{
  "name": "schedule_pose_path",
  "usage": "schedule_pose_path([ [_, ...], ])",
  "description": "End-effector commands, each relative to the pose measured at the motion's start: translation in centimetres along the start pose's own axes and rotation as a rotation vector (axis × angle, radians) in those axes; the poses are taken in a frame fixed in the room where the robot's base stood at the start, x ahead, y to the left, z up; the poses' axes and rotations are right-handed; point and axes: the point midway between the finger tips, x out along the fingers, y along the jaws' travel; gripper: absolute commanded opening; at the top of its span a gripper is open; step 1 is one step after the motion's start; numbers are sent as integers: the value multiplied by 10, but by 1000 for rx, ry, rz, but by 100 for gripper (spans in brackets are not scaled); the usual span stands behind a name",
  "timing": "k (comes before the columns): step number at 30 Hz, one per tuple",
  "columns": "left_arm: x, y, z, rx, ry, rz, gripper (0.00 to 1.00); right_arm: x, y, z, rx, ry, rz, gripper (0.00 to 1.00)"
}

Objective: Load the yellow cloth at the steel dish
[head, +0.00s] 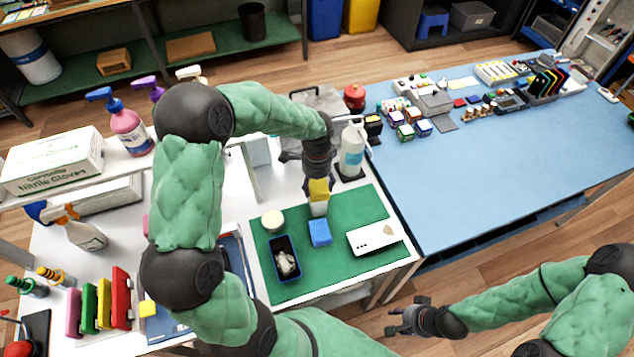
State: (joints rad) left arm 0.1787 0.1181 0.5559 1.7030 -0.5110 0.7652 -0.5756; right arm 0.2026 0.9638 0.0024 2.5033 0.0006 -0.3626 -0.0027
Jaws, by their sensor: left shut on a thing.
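The yellow cloth (319,187) is a small block held in my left gripper (318,180), whose fingers are shut on it above the back of the green mat (365,210). A pale grey-white piece (319,209) shows directly under the cloth; I cannot tell whether they touch or whether this is part of the steel dish. No dish is clearly recognisable, and the gripper hides part of that spot. A blue block-like cloth (320,233) lies on the mat just in front. My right gripper (404,316) is empty and looks open, low in front of the table.
On the mat are a round cream tub (273,220), a dark tray with crumpled white material (286,262) and a white phone-like slab (375,237). A clear pump bottle (352,152) stands behind, right of my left gripper. The blue table's (480,180) front is clear.

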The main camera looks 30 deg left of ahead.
Motion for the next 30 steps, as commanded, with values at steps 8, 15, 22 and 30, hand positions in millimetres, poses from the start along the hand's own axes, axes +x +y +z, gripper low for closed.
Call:
schedule_pose_path([
  [8,0,0,0,0,0,0,40,0,0,0,0,0,0,40],
  [15,2,0,0,0,0,0,40,1,0,0,0,0,0,40],
  [22,4,0,0,0,0,0,40,3,1,0,0,0,0,40],
  [30,7,0,0,0,0,0,40,4,2,0,0,0,0,40],
])
